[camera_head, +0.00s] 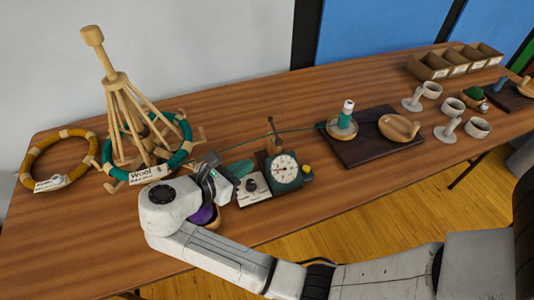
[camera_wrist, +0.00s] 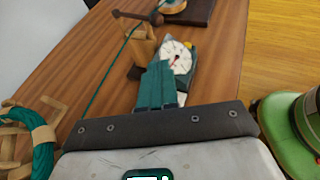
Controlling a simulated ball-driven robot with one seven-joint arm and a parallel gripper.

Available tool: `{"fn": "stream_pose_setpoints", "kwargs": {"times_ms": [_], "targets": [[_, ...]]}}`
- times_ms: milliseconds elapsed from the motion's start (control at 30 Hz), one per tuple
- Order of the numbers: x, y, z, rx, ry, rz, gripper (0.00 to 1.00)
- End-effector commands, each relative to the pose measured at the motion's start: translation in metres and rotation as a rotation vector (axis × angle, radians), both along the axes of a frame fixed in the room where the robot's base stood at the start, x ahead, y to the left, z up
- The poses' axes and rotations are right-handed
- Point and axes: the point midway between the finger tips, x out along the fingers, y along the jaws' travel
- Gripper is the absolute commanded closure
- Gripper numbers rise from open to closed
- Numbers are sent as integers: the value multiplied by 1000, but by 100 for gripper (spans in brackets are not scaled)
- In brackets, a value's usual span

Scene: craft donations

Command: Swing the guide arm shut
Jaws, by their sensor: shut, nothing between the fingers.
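The guide arm (camera_head: 270,124) looks like the small dark bar on a wooden post beside the dial device (camera_head: 284,172). In the wrist view the bar (camera_wrist: 136,17) crosses the top of the post (camera_wrist: 142,46). A green yarn line runs past it from the teal wool ring (camera_head: 182,130) to the teal cone (camera_head: 344,118); whether it passes through the guide is too small to tell.
A wooden yarn stand (camera_head: 118,100) and a tan ring (camera_head: 40,165) stand at the left. Cups and compartment boxes (camera_head: 455,65) are at the right. Bare tabletop lies behind the device.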

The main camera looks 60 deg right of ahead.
Motion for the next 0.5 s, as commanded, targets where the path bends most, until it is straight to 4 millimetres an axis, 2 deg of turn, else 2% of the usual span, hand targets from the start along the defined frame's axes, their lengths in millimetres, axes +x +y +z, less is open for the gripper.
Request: {"fn": "stream_pose_setpoints", "kwargs": {"times_ms": [267,500], "targets": [[-7,-49,-19,0,2,-3,100],[-11,-78,-12,0,1,-2,100]]}}
